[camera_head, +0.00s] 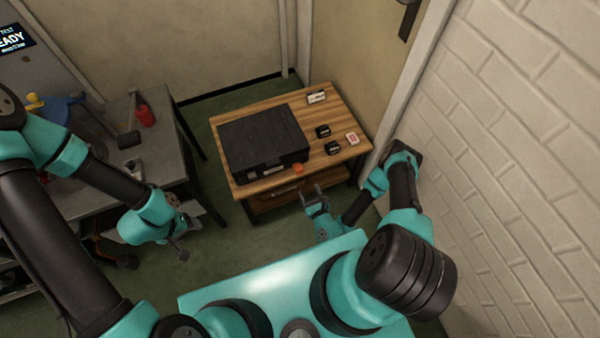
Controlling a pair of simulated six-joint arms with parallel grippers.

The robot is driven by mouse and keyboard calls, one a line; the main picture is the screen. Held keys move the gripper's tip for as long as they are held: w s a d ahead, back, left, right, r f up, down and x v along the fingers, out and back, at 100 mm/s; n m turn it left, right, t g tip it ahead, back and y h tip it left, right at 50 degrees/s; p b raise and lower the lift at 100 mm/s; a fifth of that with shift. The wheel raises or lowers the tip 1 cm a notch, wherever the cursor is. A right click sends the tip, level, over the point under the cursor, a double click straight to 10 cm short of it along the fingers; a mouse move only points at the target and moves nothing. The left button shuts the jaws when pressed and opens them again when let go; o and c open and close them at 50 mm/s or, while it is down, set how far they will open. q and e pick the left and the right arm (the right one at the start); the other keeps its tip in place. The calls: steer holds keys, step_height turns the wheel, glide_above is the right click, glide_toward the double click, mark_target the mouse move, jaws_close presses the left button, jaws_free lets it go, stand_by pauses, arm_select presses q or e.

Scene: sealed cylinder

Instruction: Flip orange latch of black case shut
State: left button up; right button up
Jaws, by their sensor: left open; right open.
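The black case (262,138) lies closed on the wooden table (338,112). The orange latch (298,168) shows at the right end of the case's near edge and sticks out a little; its exact angle is too small to tell. My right gripper (313,190) is open and empty, in front of the table's near edge, just below and right of the latch and apart from it. My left gripper (184,248) is open and empty over the floor, to the left of the table and well away from the case.
Two small black items (323,131) and a red-and-white card box (352,138) lie right of the case. A small pale item (317,97) lies at the back. A grey bench (150,110) stands left, with a red bottle (145,115). A white brick wall (510,150) closes the right side.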

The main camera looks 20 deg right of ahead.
mark_target(300, 173)
steer(key=w, duration=1)
steer(key=shift+a, duration=0.15)
steer(key=c, duration=0.9)
